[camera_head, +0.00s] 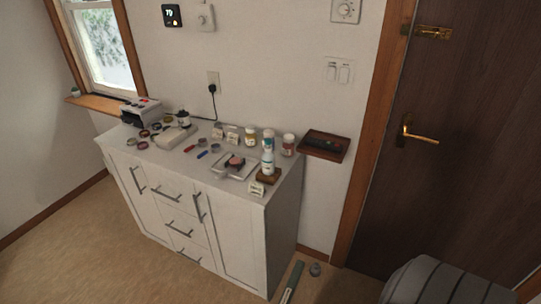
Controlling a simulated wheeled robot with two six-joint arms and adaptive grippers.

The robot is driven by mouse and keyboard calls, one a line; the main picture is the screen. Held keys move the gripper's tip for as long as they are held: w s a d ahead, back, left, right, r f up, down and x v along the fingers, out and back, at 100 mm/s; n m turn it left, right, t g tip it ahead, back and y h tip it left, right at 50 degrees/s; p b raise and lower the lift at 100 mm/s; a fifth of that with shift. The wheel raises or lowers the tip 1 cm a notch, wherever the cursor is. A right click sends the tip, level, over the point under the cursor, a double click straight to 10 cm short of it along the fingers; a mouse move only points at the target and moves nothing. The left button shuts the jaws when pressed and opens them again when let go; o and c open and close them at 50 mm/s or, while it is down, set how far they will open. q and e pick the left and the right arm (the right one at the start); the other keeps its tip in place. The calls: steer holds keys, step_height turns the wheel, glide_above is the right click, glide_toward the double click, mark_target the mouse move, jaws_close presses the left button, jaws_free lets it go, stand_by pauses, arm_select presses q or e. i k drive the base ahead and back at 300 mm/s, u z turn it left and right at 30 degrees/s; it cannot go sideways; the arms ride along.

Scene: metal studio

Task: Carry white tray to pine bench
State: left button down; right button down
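What looks like the white tray (241,174) lies flat on top of the white cabinet (135,198), near the front edge and right of the middle. A small pink and dark item sits on it, and a small whitish item is at its front left. No pine bench can be made out in this view. Neither of my grippers is in view.
Bottles, jars, small cards and a boxy device (141,112) crowd the cabinet top around the tray. A wooden wall shelf (324,146) is to the right.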

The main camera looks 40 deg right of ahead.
mark_target(251, 163)
steer(key=k, duration=0.1)
steer(key=z, duration=1.5)
